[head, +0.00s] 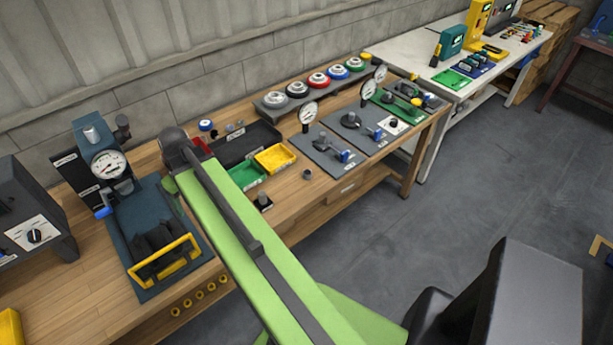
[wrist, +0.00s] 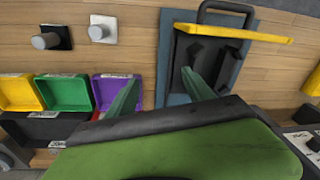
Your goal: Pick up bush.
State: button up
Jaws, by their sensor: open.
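A small dark grey cylinder, which looks like the bush (head: 307,174), stands on the wooden bench right of the yellow bin in the head view. I cannot make it out in the wrist view. My gripper (wrist: 160,77) is open and empty, its two green fingers spread over the bench between the purple bin and the blue press base.
A post on a black plate (head: 263,201) stands by the green bin (head: 246,175); it also shows in the wrist view (wrist: 46,40), near another grey cylinder (wrist: 99,31). The yellow bin (head: 275,158), gauge panels (head: 330,150) and press (head: 165,225) flank bare wood.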

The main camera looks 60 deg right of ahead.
jog(key=s+d+t, duration=0.1)
jog(key=s+d, duration=0.3)
jog(key=d, duration=1.3)
jog(key=s+d+r+m+t+h, duration=0.1)
jog(key=s+d, duration=0.9)
jog(key=d, duration=0.2)
jog(key=s+d+r+t+h, duration=0.1)
jog(key=s+d+t, duration=0.1)
jog(key=s+d, duration=0.9)
jog(key=b, duration=1.1)
send_near(309, 171)
jog(key=shift+w+a+f+g, duration=0.15)
jog(key=shift+w+f, duration=0.15)
jog(key=shift+f, duration=0.25)
jog(key=shift+w+a+f+g, duration=0.15)
jog(key=shift+w+f, duration=0.1)
jog(key=shift+f, duration=0.25)
jog(key=shift+w+d+f+b, duration=0.1)
jog(key=shift+w+f+b, duration=0.1)
jog(key=shift+b, duration=0.1)
jog(key=shift+r, duration=0.1)
jog(key=b+x, duration=0.4)
jog(key=x, duration=0.1)
jog(key=shift+a+f+b, duration=0.2)
jog(key=shift+a+b, duration=0.2)
jog(key=shift+r, duration=0.2)
jog(key=shift+c, duration=0.3)
grip_shut()
